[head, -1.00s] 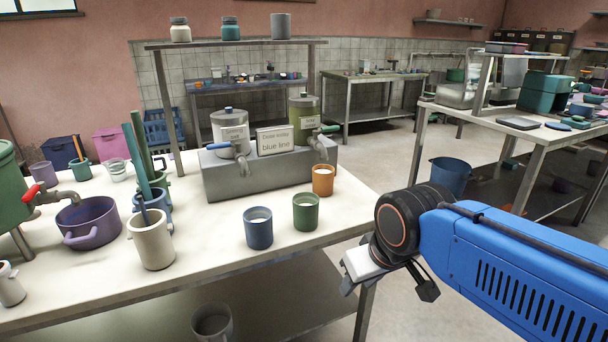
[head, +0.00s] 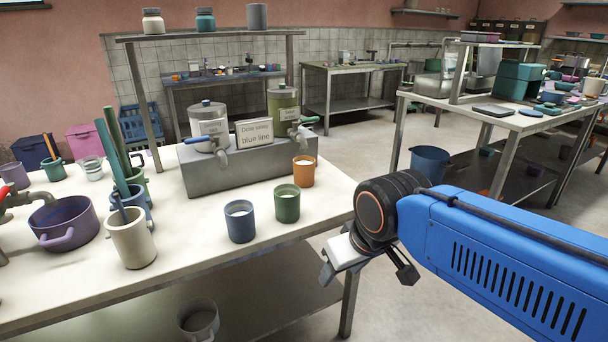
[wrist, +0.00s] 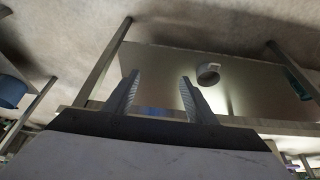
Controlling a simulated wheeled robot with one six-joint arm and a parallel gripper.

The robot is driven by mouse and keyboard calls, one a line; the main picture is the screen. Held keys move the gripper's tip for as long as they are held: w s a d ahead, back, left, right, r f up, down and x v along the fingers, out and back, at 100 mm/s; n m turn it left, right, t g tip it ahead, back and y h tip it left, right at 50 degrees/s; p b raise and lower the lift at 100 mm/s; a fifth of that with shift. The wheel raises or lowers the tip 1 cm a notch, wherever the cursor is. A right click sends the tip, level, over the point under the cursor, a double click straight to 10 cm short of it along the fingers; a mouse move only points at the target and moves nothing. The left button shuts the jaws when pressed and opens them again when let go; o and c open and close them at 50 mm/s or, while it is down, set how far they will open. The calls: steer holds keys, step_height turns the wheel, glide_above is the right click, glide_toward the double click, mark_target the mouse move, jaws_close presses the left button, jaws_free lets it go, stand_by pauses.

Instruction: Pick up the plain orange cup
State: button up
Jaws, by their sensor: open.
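The plain orange cup (head: 303,171) stands upright on the white table (head: 300,220) near its right edge, in front of the grey dispenser block. Something pale shows inside its rim. A green cup (head: 286,204) and a blue cup (head: 239,222) stand to its left and nearer to me. My gripper (head: 366,272) is off the table's right edge, apart from the cup, to its right and nearer to me. In the wrist view my gripper (wrist: 158,92) has its fingers spread with nothing between them. The orange cup does not show clearly in the wrist view.
The dispenser block (head: 250,165) carries two tanks and a sign reading "blue line". A cream mug (head: 131,238) and purple pot (head: 64,224) stand left. A grey pot (head: 198,318) is on the lower shelf. A blue bucket (head: 429,163) and another table (head: 510,118) are at right.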

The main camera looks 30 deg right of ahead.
steer(key=o, duration=0.4)
steer(key=shift+w+r+n, duration=0.3)
steer(key=shift+w+r, duration=0.05)
steer(key=shift+o, duration=0.2)
step_height(320, 180, up, 18)
steer(key=n+g+h, duration=0.2)
steer(key=n+h, duration=0.4)
steer(key=n, duration=1.6)
glide_above(304, 166)
steer(key=a, duration=0.7)
steer(key=x, duration=1.1)
steer(key=shift+s+f, duration=0.2)
steer(key=shift+f, duration=0.25)
steer(key=shift+s+x, duration=0.2)
steer(key=shift+x, duration=2.55)
